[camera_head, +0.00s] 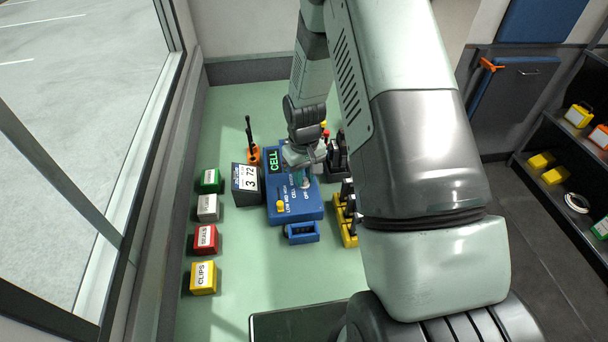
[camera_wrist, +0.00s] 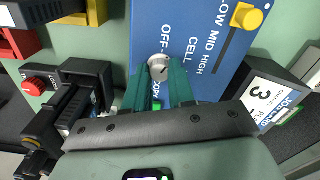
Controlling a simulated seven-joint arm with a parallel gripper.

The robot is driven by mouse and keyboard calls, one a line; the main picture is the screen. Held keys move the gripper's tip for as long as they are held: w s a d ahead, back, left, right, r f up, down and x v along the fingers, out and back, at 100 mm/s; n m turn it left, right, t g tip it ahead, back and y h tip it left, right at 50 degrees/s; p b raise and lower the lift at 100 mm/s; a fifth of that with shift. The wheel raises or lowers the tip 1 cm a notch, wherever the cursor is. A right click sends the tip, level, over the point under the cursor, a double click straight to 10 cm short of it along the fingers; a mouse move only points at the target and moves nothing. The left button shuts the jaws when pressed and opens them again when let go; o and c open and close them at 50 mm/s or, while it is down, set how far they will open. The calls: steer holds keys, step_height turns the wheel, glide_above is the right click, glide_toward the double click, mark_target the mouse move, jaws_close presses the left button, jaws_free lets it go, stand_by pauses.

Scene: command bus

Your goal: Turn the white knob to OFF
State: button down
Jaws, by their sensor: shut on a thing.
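The white knob (camera_wrist: 158,68) sits on the blue panel (camera_wrist: 190,20) in the wrist view, with OFF, CELL and another partly covered label around it. My gripper (camera_wrist: 160,80) has its two teal fingers shut on the knob, one on each side. A dark mark shows on the knob's face, but its exact pointing is too small to tell. My gripper (camera_head: 304,178) is down over the panel there and hides the knob.
A yellow slider knob (camera_wrist: 247,17) is on the same panel beside LOW, MID and HIGH. Labelled boxes, including a red one (camera_head: 205,239), line the left. Yellow-based levers (camera_head: 347,232) stand close right.

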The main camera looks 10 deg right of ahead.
steer(key=n, duration=0.5)
stand_by(0.6)
steer(key=c, duration=0.9)
jaws_free()
steer(key=shift+c, duration=0.2)
steer(key=shift+r, duration=0.1)
step_height(320, 180, up, 11)
steer(key=shift+f, duration=0.2)
